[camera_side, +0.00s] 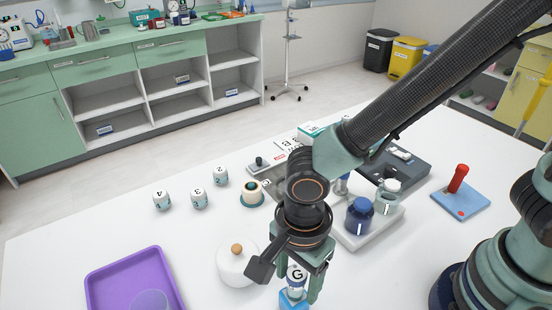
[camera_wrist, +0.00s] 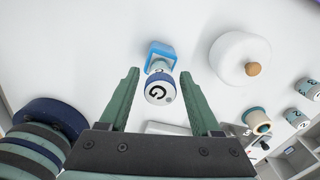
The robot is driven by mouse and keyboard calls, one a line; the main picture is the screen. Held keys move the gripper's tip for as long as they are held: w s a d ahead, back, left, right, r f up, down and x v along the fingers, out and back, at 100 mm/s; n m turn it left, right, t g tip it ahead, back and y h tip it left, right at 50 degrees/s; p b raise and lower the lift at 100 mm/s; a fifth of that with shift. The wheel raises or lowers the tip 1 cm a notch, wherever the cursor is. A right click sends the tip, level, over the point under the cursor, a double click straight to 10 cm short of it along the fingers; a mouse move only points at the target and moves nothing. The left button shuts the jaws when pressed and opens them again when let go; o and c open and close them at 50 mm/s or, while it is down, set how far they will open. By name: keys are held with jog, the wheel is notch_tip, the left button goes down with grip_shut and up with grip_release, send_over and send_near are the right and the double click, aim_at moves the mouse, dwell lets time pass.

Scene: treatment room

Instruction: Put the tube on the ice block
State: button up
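The tube (camera_side: 296,277), with a letter G on its pale cap, stands upright at the blue ice block (camera_side: 293,301) near the bottom of the side view. In the wrist view the tube (camera_wrist: 159,90) shows its cap, and its lower end meets the blue block (camera_wrist: 161,52). My gripper (camera_side: 301,284) points down around the tube. In the wrist view my gripper's fingers (camera_wrist: 159,74) are apart, with a gap on each side of the tube. The contact between tube and block is partly hidden by the cap.
A white pot (camera_side: 237,267) with a wooden knob stands close left of my gripper. A purple tray (camera_side: 131,262) lies further left. A blue-capped bottle (camera_side: 359,215) and a glass jar (camera_side: 387,197) are at right behind. Numbered cups (camera_side: 199,198) stand at the back left.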

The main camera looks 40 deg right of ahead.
aim_at(298, 272)
dwell(0.3)
notch_tip(298, 272, up, 12)
jog(key=w+d+r+n+t, duration=0.1)
jog(key=w+d+n+t, duration=0.1)
jog(key=d+n, duration=0.3)
jog(key=w+d+r+n+t, duration=0.1)
jog(key=d+n, duration=0.4)
jog(key=d, duration=0.7)
jog(key=w+d+r+n+t, duration=0.2)
jog(key=w+d+r+n, duration=0.1)
jog(key=d, duration=0.6)
jog(key=w+n, duration=0.1)
jog(key=n, duration=0.1)
jog(key=shift+n+t, duration=0.3)
jog(key=shift+n, duration=0.1)
